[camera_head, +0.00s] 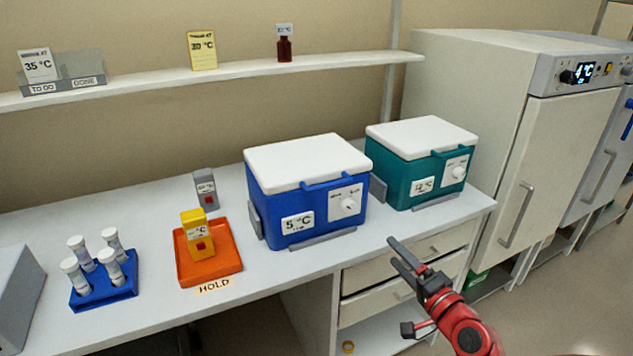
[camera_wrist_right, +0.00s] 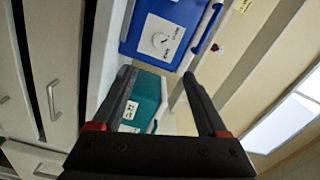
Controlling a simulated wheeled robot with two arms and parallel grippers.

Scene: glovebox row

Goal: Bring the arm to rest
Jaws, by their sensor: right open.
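My right gripper (camera_head: 408,258) is open and empty, in front of the bench's drawers (camera_head: 405,275) in the head view. Its two fingers also show in the right wrist view (camera_wrist_right: 160,85), apart with nothing between them. Behind the gripper, on the bench, stand a blue cool box (camera_head: 307,202) marked 5 °C and a teal cool box (camera_head: 408,178), both with white lids shut. The gripper is apart from both boxes. My left gripper is not in view.
An orange tray (camera_head: 222,272) labelled HOLD carries a yellow device (camera_head: 192,238). A blue rack (camera_head: 105,292) holds several white-capped tubes. A grey device (camera_head: 205,188) stands behind the tray. A shelf (camera_head: 240,70) runs above. A white fridge (camera_head: 560,135) reading 4 °C stands right.

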